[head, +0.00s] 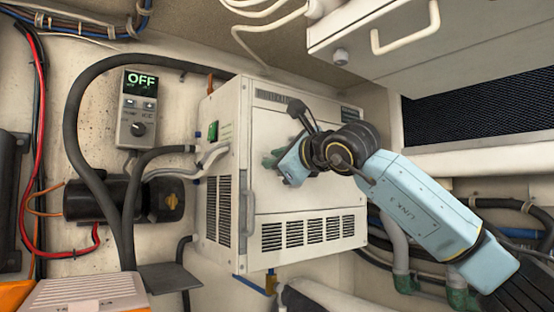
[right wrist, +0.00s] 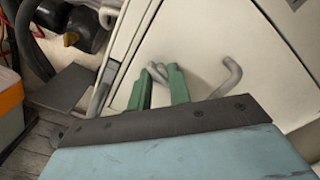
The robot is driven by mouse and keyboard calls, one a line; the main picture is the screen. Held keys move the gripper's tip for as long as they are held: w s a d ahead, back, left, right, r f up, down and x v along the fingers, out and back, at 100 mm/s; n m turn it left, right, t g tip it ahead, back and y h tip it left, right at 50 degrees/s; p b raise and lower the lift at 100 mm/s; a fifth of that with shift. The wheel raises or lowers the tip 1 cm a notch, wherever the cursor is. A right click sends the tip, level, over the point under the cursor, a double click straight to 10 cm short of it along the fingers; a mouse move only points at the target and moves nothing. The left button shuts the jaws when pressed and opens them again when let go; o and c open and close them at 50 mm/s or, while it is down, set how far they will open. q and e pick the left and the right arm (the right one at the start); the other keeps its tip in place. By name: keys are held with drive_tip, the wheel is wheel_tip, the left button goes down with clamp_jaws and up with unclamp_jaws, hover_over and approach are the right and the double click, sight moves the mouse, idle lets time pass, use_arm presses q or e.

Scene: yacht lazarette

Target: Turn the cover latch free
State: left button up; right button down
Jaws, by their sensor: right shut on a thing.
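The cover (head: 275,195) is the cream front panel of a boxy unit, and it looks closed. My right gripper (head: 271,159) is at the middle of this panel, its green fingertips against or very near it. In the right wrist view my right gripper (right wrist: 160,88) is shut on a small grey bent piece, the latch (right wrist: 157,72), which shows between the green fingers. A grey hooked bar (right wrist: 228,76) stands beside the fingers; I cannot tell whether it is part of the latch. In the head view the gripper hides the latch. My left gripper is out of view.
A control box (head: 137,110) reading OFF hangs on the left wall. Black hoses (head: 75,130) and a dark motor-like cylinder (head: 120,200) lie left of the unit. A cabinet with a handle (head: 405,35) overhangs at upper right. An orange-and-white case (head: 90,292) sits at lower left.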

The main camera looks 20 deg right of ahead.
drive_tip(key=shift+a+f, duration=0.1)
drive_tip(key=shift+a, duration=0.05)
idle(0.4)
drive_tip(key=c, duration=1.3)
unclamp_jaws()
drive_tip(key=shift+s, duration=0.1)
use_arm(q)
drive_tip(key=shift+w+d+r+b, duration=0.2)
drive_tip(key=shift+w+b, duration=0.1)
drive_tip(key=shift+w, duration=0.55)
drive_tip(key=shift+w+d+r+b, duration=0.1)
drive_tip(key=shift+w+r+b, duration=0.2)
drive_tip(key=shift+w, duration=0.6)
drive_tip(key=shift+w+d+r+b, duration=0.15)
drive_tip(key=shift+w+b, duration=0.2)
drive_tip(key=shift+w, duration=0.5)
use_arm(e)
drive_tip(key=shift+v, duration=6.65)
